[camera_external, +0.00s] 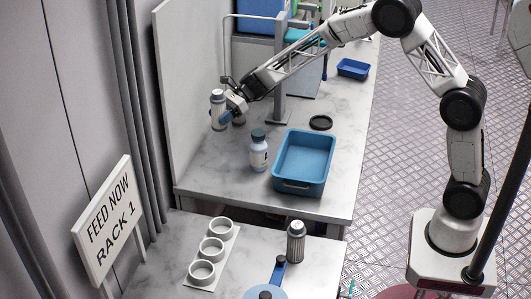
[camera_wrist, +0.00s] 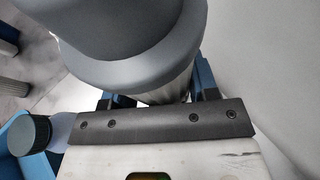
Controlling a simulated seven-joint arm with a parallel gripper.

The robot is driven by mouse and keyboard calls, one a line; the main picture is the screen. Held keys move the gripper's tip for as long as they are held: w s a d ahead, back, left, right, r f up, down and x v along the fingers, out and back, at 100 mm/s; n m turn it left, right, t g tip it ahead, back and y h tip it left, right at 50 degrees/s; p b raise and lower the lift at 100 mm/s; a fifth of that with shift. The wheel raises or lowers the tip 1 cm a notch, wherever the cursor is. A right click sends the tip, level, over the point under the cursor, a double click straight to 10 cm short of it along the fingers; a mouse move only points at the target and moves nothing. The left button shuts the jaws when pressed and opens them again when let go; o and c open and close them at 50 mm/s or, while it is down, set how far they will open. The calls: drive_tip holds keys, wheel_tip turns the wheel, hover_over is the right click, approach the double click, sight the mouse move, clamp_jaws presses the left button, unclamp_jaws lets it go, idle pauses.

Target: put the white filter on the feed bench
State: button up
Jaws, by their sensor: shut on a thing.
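The white filter (camera_external: 217,112) is a pale, upright cylinder with a grey cap, at the back left of the far bench. My gripper (camera_external: 229,114) is shut on it from the right side. Whether its base touches the bench is unclear. In the wrist view its big grey cap (camera_wrist: 130,60) fills the upper middle, with a strip of pale pleated body (camera_wrist: 172,90) below, between the blue fingers. The near bench (camera_external: 175,245) stands beside a sign reading "FEED NOW RACK 1" (camera_external: 104,222). It carries a white rack with three round cups (camera_external: 211,252).
On the far bench are a dark-capped bottle (camera_external: 259,152), a blue tray (camera_external: 277,172), a black disc (camera_external: 320,122) and a metal post (camera_external: 280,85). A gap separates the benches.

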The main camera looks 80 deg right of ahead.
drive_tip(key=shift+f, duration=3.1)
drive_tip(key=shift+f, duration=0.1)
drive_tip(key=shift+f, duration=1.75)
drive_tip(key=shift+f, duration=0.15)
drive_tip(key=o, duration=1)
drive_tip(key=shift+c, duration=0.2)
